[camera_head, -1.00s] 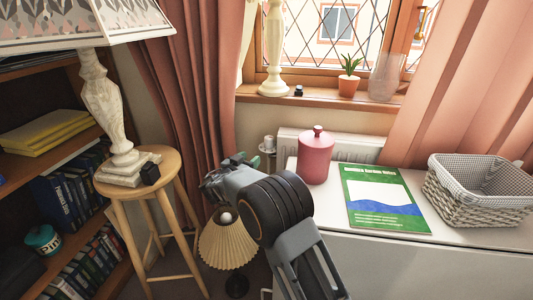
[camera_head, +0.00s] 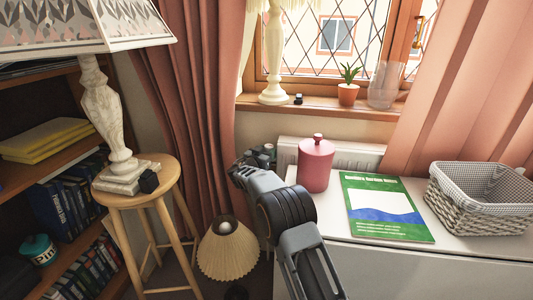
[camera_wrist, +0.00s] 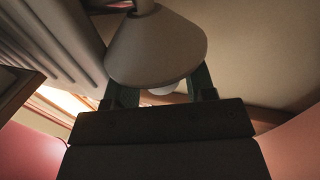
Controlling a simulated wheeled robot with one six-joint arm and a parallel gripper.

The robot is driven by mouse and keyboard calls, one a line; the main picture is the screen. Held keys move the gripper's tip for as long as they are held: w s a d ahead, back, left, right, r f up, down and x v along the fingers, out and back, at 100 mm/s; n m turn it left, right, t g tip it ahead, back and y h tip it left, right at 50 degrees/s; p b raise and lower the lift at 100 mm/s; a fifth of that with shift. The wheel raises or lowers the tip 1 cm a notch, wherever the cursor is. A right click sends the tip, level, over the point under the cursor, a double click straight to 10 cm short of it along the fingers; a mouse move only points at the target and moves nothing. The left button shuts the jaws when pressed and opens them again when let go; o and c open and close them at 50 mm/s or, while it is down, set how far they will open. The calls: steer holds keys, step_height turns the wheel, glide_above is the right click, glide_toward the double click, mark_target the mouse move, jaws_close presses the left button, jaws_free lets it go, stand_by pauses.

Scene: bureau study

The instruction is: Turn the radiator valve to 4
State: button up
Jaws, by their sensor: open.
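The radiator valve (camera_head: 269,149) is a small pale knob at the left end of the white radiator (camera_head: 345,152), partly hidden by my gripper in the head view. My gripper (camera_head: 243,170) is just left of and below it. In the wrist view, a grey cone-shaped piece with a stem (camera_wrist: 155,48), which looks like the valve's body, fills the space in front of my open gripper (camera_wrist: 160,88). The dark green fingers show on either side of it, partly hidden. I cannot tell whether they touch it. No number on the valve is readable.
A red lidded jar (camera_head: 315,164) stands close right of the valve on a white surface (camera_head: 330,235), with a green book (camera_head: 385,207) and a wicker basket (camera_head: 480,205). A small lamp (camera_head: 228,248) is below my gripper. A stool (camera_head: 145,195) and pink curtain (camera_head: 205,100) are left.

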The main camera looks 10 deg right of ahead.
steer(key=shift+w+d, duration=0.1)
steer(key=shift+c, duration=0.3)
steer(key=c, duration=0.6)
steer(key=shift+f+m+g+h+b, duration=0.2)
steer(key=shift+m+g+h+b, duration=0.15)
steer(key=shift+b, duration=0.5)
steer(key=shift+r+m+g+h+b, duration=0.1)
steer(key=shift+m+g+h+b, duration=0.3)
steer(key=shift+b, duration=0.45)
steer(key=shift+r, duration=0.15)
steer(key=o, duration=0.7)
steer(key=shift+c, duration=0.2)
steer(key=p+v, duration=0.1)
steer(key=v, duration=1.3)
steer(key=shift+w, duration=0.25)
